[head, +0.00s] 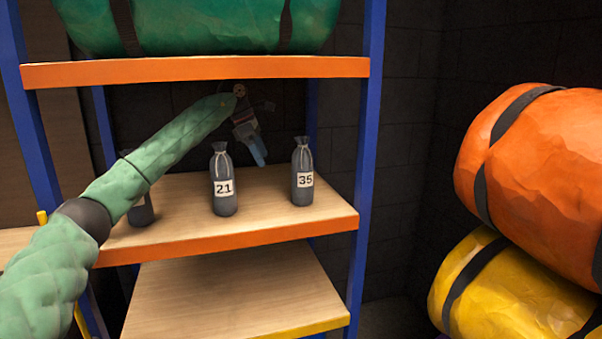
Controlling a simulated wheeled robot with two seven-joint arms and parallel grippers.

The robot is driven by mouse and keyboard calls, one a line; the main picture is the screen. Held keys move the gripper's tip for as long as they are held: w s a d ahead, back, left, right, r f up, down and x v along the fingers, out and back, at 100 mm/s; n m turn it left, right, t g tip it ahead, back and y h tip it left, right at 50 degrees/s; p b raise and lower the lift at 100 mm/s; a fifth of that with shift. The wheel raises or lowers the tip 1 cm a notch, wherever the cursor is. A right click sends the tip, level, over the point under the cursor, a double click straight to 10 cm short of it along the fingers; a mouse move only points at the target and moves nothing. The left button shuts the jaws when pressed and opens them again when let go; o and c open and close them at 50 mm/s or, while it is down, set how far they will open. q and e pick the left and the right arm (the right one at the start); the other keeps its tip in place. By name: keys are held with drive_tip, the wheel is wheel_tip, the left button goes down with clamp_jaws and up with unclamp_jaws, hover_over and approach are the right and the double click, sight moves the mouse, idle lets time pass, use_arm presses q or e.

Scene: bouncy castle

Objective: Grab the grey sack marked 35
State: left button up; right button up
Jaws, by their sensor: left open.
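The grey sack marked 35 (302,190) stands upright on the middle shelf, toward its right end. Its tied neck points up and its white label faces me. My left gripper (259,158) reaches in over the shelf from the left. It is open and empty, with its fingers pointing down, to the left of the sack's neck and apart from it. It hangs between sack 35 and the grey sack marked 21 (224,203). My right gripper does not show.
Another grey sack (141,212) stands at the left, partly hidden behind my left arm. The middle shelf (265,222) has an orange front edge, with an orange-edged shelf (200,69) holding a green roll above. A blue post (365,170) stands right. Orange (545,170) and yellow (500,290) rolls lie farther right.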

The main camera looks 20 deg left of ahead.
sight(301, 154)
use_arm(q)
drive_tip(key=w+d, duration=0.1)
drive_tip(key=d, duration=0.3)
drive_tip(key=w+d+p, duration=0.1)
drive_tip(key=d, duration=0.2)
drive_tip(key=w+d+p, duration=0.1)
drive_tip(key=d, duration=0.3)
drive_tip(key=shift+w+d, duration=0.25)
drive_tip(key=shift+d, duration=0.1)
drive_tip(key=shift+f, duration=0.3)
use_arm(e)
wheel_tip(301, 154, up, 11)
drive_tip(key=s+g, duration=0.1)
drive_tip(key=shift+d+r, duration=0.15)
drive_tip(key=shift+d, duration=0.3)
use_arm(q)
drive_tip(key=shift+d, duration=0.1)
clamp_jaws()
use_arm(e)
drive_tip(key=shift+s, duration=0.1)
use_arm(q)
drive_tip(key=shift+r, duration=0.1)
